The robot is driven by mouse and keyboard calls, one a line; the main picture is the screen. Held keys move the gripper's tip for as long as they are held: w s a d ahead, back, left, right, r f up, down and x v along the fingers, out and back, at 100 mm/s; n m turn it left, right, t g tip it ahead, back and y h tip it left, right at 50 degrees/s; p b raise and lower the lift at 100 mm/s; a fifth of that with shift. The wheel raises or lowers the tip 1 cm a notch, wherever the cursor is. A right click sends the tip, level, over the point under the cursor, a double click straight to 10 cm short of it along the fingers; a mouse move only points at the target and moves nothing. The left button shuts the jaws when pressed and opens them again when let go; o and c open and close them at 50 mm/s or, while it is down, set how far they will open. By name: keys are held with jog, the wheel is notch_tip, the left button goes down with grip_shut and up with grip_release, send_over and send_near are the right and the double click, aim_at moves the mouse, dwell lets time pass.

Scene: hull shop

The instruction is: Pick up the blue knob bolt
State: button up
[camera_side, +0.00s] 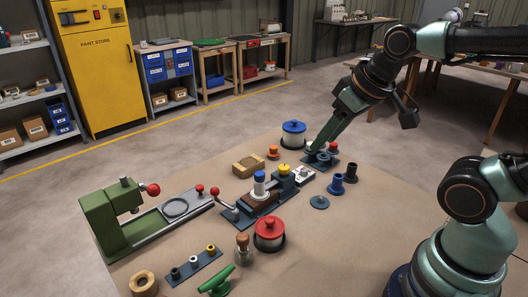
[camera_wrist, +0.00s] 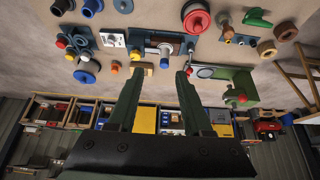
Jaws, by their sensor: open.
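A small dark plate (camera_wrist: 85,33) with coloured knobs sits at the upper left in the wrist view. A blue knob (camera_wrist: 80,41), which looks like the blue knob bolt, stands on it beside a red knob (camera_wrist: 61,43) and a yellow knob (camera_wrist: 70,57). In the side view the plate (camera_side: 312,161) is partly behind my gripper (camera_side: 314,149), and the blue knob is hard to make out. My gripper, with dark green fingers, is open and empty. In the wrist view its fingertips (camera_wrist: 160,73) are apart and to the right of the plate.
A clamp fixture holding a blue-topped white cylinder (camera_side: 260,183) stands mid-table. Around are a wooden block (camera_side: 248,166), a blue-lidded pot (camera_side: 293,135), a red-lidded pot (camera_side: 269,235), a blue cylinder (camera_side: 337,185) and a green press (camera_side: 110,218). The front right of the table is clear.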

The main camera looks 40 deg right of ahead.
jog(key=o, duration=0.3)
jog(key=shift+o, duration=0.2)
jog(key=m+g, duration=0.5)
jog(key=m, duration=1.1)
send_over(260, 173)
jog(key=f, duration=1.1)
jog(key=shift+d, duration=0.4)
jog(key=shift+a+f, duration=0.2)
jog(key=shift+f, duration=1.15)
jog(key=shift+a+f, duration=0.2)
jog(key=shift+f, duration=1.1)
